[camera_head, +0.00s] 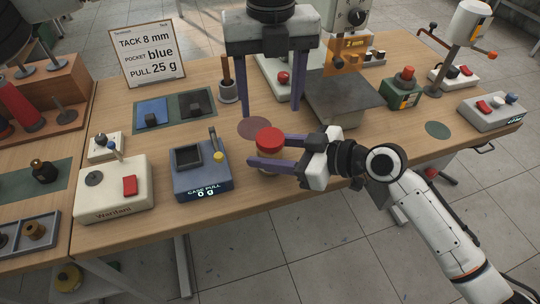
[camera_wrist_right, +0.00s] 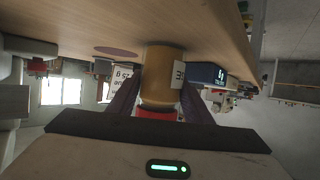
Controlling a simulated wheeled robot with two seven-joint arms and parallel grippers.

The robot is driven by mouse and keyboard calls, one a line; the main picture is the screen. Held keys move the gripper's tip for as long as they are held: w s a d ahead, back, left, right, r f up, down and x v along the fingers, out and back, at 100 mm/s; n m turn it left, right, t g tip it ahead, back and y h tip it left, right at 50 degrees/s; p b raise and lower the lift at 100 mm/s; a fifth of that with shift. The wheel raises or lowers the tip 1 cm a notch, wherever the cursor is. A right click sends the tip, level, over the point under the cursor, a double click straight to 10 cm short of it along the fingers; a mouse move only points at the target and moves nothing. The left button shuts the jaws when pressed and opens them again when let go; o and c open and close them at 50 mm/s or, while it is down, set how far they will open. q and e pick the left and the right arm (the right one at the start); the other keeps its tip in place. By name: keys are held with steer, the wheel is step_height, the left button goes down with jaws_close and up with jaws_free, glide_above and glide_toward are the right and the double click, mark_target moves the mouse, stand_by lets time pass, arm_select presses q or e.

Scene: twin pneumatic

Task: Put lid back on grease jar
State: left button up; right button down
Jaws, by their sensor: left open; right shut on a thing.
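The grease jar (camera_head: 266,152) has a tan body and stands near the front of the bench; in the right wrist view it appears upside down (camera_wrist_right: 163,72). The red lid (camera_head: 269,137) is on top of the jar; whether it is fully seated I cannot tell. My right gripper (camera_head: 268,148) reaches in from the right and is shut around the jar body just below the lid. My left gripper (camera_head: 271,108) is open and empty, pointing down above and behind the lid, apart from it.
A dark red round mat (camera_head: 254,127) lies just behind the jar. The blue case-pull device (camera_head: 202,182), reading 0 g, stands to its left. A grey plate device (camera_head: 343,97) stands behind right. The bench front right of the jar is mostly clear.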

mark_target(270, 137)
arm_select(q)
steer(key=n, duration=1.5)
steer(key=shift+f, duration=4)
